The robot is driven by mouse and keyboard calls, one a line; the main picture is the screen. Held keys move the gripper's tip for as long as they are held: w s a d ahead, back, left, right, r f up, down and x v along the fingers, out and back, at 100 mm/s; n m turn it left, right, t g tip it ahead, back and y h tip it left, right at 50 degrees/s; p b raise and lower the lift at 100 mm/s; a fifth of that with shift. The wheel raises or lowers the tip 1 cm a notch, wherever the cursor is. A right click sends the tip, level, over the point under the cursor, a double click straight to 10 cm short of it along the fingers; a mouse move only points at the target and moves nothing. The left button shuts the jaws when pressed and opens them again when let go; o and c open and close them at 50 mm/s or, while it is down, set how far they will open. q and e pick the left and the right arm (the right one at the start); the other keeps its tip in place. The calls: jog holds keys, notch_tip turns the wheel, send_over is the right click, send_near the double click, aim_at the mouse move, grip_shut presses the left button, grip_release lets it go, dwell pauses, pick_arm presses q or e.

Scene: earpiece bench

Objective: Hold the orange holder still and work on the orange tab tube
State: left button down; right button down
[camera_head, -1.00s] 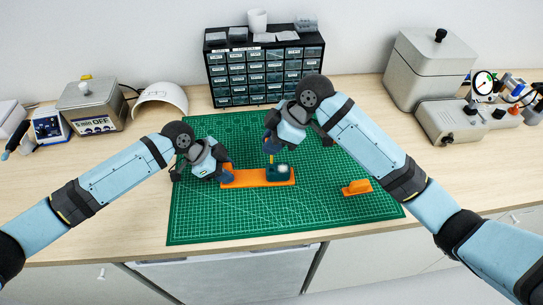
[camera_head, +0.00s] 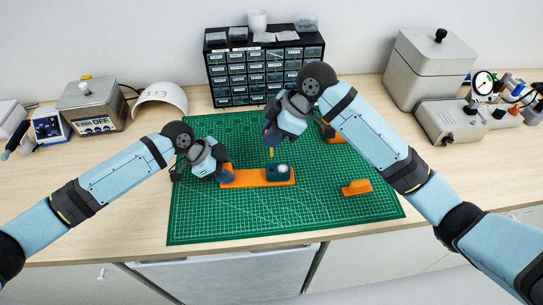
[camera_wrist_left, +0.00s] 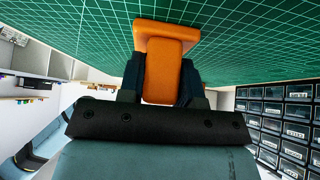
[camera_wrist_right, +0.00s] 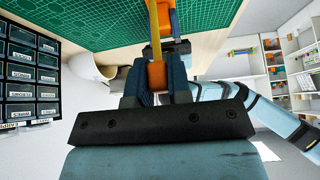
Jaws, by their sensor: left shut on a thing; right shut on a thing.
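The orange holder (camera_head: 245,179) lies flat on the green mat, with a dark teal block (camera_head: 272,175) bearing a pale round piece on its right end. My left gripper (camera_head: 225,173) is shut on the holder's left end; its upright orange grip (camera_wrist_left: 162,70) sits between the jaws in the left wrist view. My right gripper (camera_head: 270,140) is shut on the orange tab (camera_wrist_right: 156,76) of the tab tube. The yellow tube (camera_head: 271,152) points down from the jaws, its lower end above the block and apparently apart from it. The right jaws hide most of the tab in the head view.
A small orange piece (camera_head: 357,187) lies on the mat (camera_head: 235,220) at the right. Another orange piece (camera_head: 337,138) is partly hidden behind my right arm. A drawer cabinet (camera_head: 230,75) stands behind the mat. The mat's front is clear.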

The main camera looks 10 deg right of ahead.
pick_arm(q)
jog(key=c, duration=0.7)
grip_release()
jog(key=shift+a+f, duration=0.1)
jog(key=shift+f, duration=0.15)
jog(key=shift+c, duration=0.2)
jog(key=shift+w+r, duration=0.1)
jog(key=shift+r, duration=0.1)
jog(key=shift+a+r, duration=0.15)
jog(key=shift+r, duration=0.05)
jog(key=v, duration=1.1)
jog(key=shift+r, duration=0.1)
